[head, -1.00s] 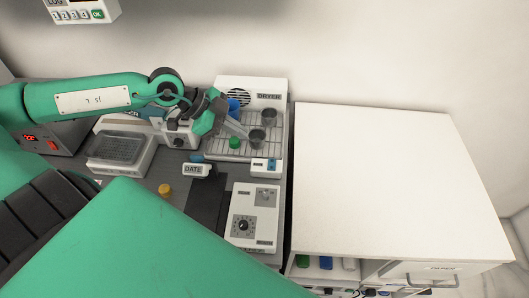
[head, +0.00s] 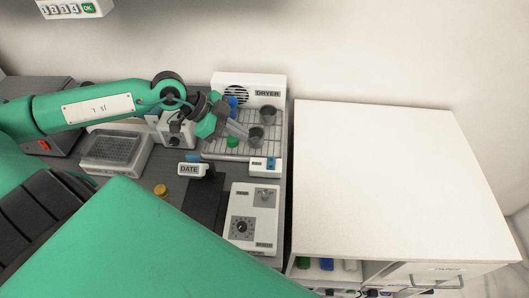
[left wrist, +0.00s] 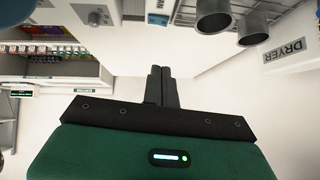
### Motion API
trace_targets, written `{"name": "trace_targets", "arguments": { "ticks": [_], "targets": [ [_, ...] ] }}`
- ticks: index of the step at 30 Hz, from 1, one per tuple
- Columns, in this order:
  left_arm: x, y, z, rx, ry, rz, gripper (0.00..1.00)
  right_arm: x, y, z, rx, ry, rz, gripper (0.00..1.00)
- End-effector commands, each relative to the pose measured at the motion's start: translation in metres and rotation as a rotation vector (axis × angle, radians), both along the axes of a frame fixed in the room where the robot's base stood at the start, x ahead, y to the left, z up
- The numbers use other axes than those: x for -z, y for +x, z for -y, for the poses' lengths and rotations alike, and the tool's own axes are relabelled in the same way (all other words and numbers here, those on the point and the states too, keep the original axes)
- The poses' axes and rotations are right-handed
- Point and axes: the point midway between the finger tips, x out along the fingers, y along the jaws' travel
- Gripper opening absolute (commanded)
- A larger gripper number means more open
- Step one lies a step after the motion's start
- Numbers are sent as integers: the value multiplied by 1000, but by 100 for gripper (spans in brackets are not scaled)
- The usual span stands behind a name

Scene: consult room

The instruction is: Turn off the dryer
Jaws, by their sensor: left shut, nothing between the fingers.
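The dryer (head: 222,82) is a white unit with a round black grille and a "DRYER" label, against the wall at the back of the bench. A wire rack (head: 215,149) in front of it holds two grey cups, a blue item and a green cap. My left gripper (head: 243,132) is over the rack, close to the grey cups, with its fingers shut and empty. The left wrist view shows the shut fingers (left wrist: 160,72), with the dryer's labelled face (left wrist: 300,62) at the right. I cannot make out a dryer switch. My right gripper is not in view.
A small white device (head: 258,170) sits at the rack's front edge. A white box with a dial (head: 258,222), a DATE stamp (head: 190,169), a yellow cap (head: 161,190) and a lidded tray unit (head: 113,152) share the bench. The white cabinet top (head: 380,180) is clear.

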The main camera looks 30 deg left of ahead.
Motion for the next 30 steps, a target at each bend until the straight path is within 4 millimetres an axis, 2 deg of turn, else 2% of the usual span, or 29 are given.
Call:
{"name": "trace_targets", "arguments": {
  "ticks": [10,23,30],
  "targets": [
    [18,13,21,1,-4,1,0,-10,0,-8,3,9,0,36],
    [58,35,56,3,-3,0,0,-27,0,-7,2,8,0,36],
    [91,38,53,1,0,-2,0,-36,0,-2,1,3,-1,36]
  ]
}}
